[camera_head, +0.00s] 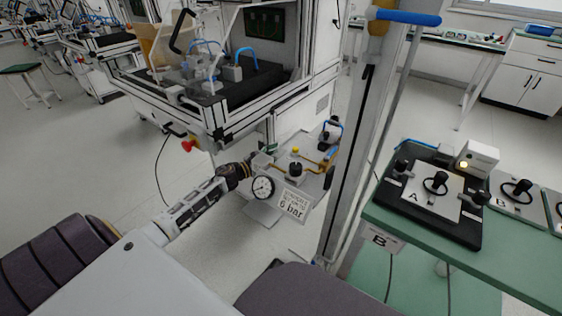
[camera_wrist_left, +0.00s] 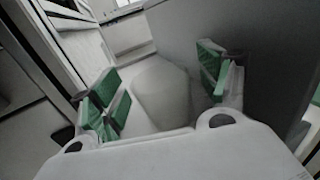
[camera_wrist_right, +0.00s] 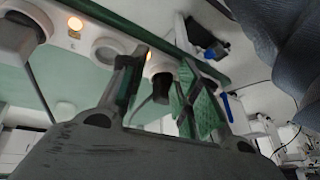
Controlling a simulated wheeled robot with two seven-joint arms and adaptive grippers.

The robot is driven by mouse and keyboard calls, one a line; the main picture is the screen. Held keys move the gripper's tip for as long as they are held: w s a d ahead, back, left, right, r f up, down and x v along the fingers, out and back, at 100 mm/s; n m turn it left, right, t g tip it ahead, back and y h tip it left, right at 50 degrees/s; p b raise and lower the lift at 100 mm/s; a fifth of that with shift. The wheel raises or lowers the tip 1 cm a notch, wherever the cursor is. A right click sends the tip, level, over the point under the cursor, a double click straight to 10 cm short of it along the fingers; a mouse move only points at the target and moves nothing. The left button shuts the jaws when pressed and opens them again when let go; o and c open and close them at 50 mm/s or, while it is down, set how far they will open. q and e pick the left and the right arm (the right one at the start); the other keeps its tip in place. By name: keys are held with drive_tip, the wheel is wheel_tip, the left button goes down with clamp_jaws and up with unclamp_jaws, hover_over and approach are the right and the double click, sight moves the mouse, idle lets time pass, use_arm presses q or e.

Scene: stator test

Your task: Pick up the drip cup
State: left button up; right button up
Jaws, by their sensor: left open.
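A pale, plain cup-like cylinder, which looks like the drip cup (camera_wrist_left: 162,88), stands between the spread green-padded fingers of my left gripper (camera_wrist_left: 160,85) in the left wrist view. I see a gap on both sides of it. In the head view my left gripper (camera_head: 264,158) reaches to the small cart with the pressure gauge, below the machine. I cannot make out the cup there. My right gripper (camera_wrist_right: 163,85) shows in the right wrist view with its green-padded fingers apart and nothing clearly held; it is not visible in the head view.
The pressure gauge (camera_head: 263,187) and a "0 bar" sign (camera_head: 292,203) are close to my left gripper. The machine (camera_head: 235,100) stands above and behind it. A post (camera_head: 352,150) rises to the right. A green bench (camera_head: 500,265) holds black-knobbed fixtures (camera_head: 432,195).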

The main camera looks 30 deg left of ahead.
use_arm(q)
drive_tip(key=shift+w+d, duration=0.1)
drive_tip(key=shift+w, duration=0.15)
drive_tip(key=c, duration=1)
